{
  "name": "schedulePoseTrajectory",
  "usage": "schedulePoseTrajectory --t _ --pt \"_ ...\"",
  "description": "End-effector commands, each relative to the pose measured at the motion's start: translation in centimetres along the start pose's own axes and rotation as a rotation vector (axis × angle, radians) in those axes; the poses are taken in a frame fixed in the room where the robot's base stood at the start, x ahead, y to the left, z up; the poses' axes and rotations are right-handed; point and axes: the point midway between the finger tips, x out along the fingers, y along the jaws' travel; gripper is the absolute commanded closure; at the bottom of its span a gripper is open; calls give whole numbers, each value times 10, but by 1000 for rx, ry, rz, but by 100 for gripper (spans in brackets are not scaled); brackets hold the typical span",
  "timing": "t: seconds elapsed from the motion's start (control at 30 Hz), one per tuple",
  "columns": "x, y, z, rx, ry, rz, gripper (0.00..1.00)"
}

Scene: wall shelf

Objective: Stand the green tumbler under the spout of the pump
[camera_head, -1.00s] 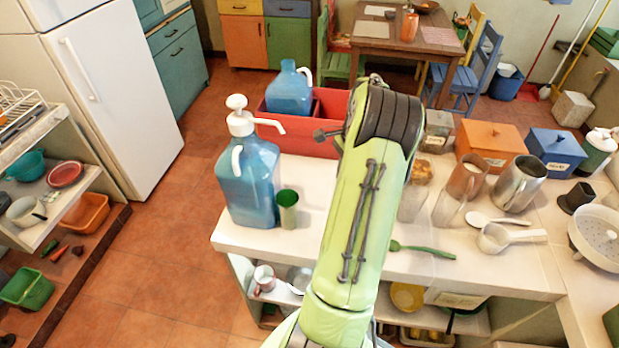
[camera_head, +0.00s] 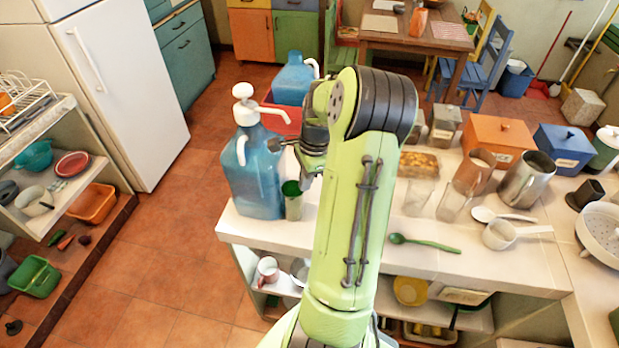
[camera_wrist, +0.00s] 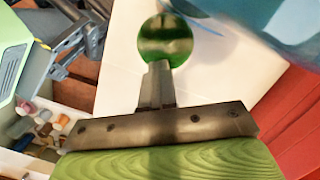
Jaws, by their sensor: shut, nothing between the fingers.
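The green tumbler (camera_head: 293,205) stands upright on the white counter, beside the lower right side of the blue pump bottle (camera_head: 252,185). The white pump (camera_head: 244,106) has its spout (camera_head: 277,111) pointing right, high above the tumbler; I cannot tell whether the tip is directly over it. My gripper (camera_head: 304,182) is near the tumbler's rim, partly hidden by my arm. In the wrist view my gripper (camera_wrist: 157,75) is shut and empty, pointing toward the tumbler's round green mouth (camera_wrist: 166,38). Part of the blue bottle (camera_wrist: 275,25) shows at the upper right.
A red crate (camera_head: 280,118) with a blue jug (camera_head: 294,79) is behind the bottle. To the right are clear glasses (camera_head: 452,204), a green spoon (camera_head: 424,243), a metal jug (camera_head: 523,182) and a white ladle (camera_head: 508,235). The counter's front left is bare.

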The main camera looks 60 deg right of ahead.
Motion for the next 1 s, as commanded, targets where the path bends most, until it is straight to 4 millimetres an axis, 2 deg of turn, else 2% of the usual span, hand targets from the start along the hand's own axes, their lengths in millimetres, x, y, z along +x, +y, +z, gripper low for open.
schedulePoseTrajectory --t 0.17,0.33,0.6,0.77,0.87,1.0 --pt "5 3 0 2 -5 13 100" --pt "3 4 -12 3 -8 17 100" --pt "4 4 -12 0 -9 17 100" --pt "-13 3 -10 0 -7 16 100" --pt "-12 3 -11 -2 -10 21 100" --pt "-14 1 -39 2 -9 18 100"
